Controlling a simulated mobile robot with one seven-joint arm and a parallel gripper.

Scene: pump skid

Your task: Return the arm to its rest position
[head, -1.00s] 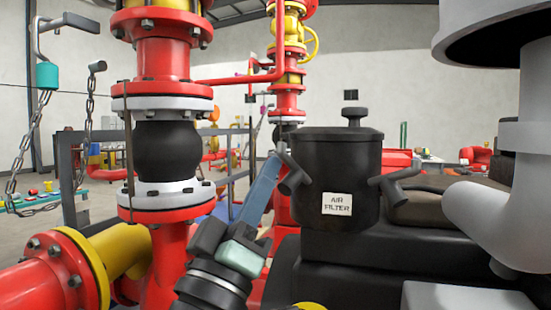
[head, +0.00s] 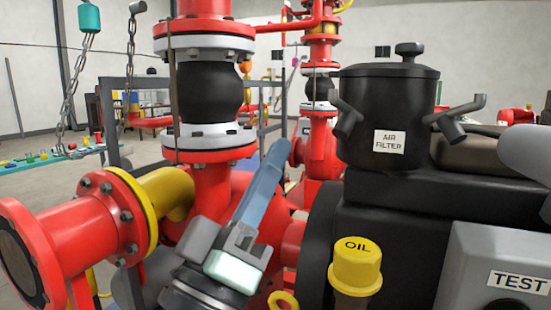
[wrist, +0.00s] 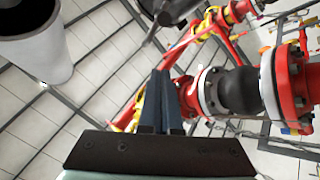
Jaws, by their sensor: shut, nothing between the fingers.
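My gripper (head: 272,160) rises from the bottom centre of the head view, its blue-grey fingers pointing up and to the right. The fingers are together with nothing between them. It stands in front of the red pipework, left of the black air filter housing (head: 385,115). In the wrist view my gripper (wrist: 160,80) shows as two dark blue fingers side by side, pointing away over the tiled floor. No contact with the pipes is visible.
The black pipe joint (head: 208,100) with red flanges stands behind and left of my gripper. A yellow OIL cap (head: 356,265) and a grey TEST box (head: 495,275) are at lower right. A chain with a teal block (head: 89,18) hangs at left.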

